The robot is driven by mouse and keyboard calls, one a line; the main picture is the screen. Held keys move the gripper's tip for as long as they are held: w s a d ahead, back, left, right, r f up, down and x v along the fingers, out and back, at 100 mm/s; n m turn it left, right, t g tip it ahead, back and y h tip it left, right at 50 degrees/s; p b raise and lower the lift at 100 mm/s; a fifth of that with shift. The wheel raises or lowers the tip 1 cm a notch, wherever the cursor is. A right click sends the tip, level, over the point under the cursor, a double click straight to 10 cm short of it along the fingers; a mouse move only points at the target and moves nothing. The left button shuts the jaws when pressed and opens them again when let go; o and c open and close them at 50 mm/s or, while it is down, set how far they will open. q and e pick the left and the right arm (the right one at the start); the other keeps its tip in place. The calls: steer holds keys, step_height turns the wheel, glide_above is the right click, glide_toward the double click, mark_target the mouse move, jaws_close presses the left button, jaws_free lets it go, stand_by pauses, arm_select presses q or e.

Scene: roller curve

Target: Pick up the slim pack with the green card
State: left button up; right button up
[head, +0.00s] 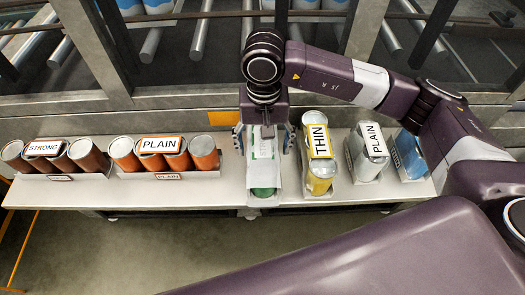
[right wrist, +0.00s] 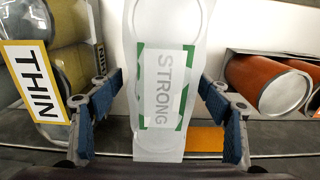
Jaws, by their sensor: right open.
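The slim pack with the green card (head: 264,172) stands on the shelf, its white wrap over green cans, below my right gripper. In the right wrist view the pack (right wrist: 160,90) shows a green-edged card reading STRONG. My right gripper (head: 264,135) is open, with one finger on each side of the pack. In the right wrist view a gap shows between each blue-padded finger of the gripper (right wrist: 160,118) and the pack. The pack's upper part is hidden by the gripper in the head view. My left gripper is not in view.
The yellow THIN pack (head: 320,172) stands close on the right, then the grey PLAIN pack (head: 360,165) and a blue pack (head: 408,155). Orange packs (head: 165,158) stand to the left. Bare shelf (head: 232,184) shows between them and the green pack.

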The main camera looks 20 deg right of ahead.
steer(key=shift+a+f+p, duration=0.15)
steer(key=shift+f+p, duration=0.55)
steer(key=shift+f, duration=1.3)
steer(key=shift+c, duration=0.3)
jaws_close()
steer(key=shift+r, duration=0.15)
